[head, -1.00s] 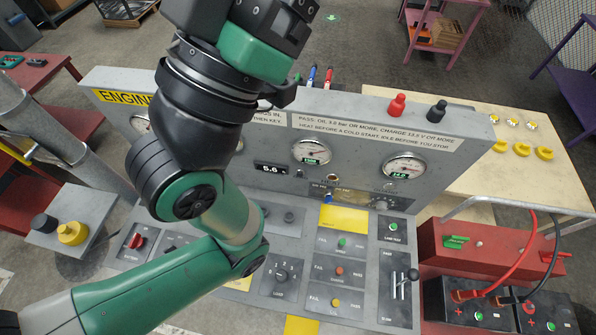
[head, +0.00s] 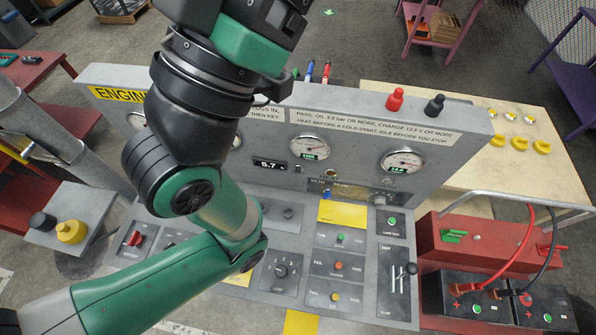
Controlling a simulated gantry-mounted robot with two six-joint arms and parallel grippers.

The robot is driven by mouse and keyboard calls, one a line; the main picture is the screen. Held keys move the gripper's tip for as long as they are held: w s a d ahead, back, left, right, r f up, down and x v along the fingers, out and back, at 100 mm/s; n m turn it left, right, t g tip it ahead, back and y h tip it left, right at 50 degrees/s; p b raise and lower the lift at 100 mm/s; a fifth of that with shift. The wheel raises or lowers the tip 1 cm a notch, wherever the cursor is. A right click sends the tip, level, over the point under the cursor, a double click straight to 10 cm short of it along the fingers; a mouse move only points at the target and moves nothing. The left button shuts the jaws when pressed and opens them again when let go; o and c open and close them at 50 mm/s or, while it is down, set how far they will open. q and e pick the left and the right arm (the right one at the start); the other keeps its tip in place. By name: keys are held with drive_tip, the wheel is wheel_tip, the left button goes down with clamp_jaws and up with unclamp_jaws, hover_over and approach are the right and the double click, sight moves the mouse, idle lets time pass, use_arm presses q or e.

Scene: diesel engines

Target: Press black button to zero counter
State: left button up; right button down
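The counter display (head: 271,164) is a small dark window reading about 5.7 on the grey engine test panel (head: 230,185). A small dark button-like part (head: 299,169) sits just right of it; I cannot tell for sure that it is the black button. My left arm rises from the lower left and bends up across the panel, hiding its left-middle part. Its upper end leaves the top edge of the head view, and its gripper fingers do not show. My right gripper is not in view.
A red terminal (head: 395,98) and a black terminal (head: 434,104) stand on the panel top. A grey box with a yellow knob (head: 71,231) and a black knob (head: 43,222) is at left. Batteries with cables (head: 480,304) are at lower right. The wooden bench (head: 460,170) is behind.

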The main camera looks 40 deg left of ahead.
use_arm(q)
clamp_jaws()
idle(1.5)
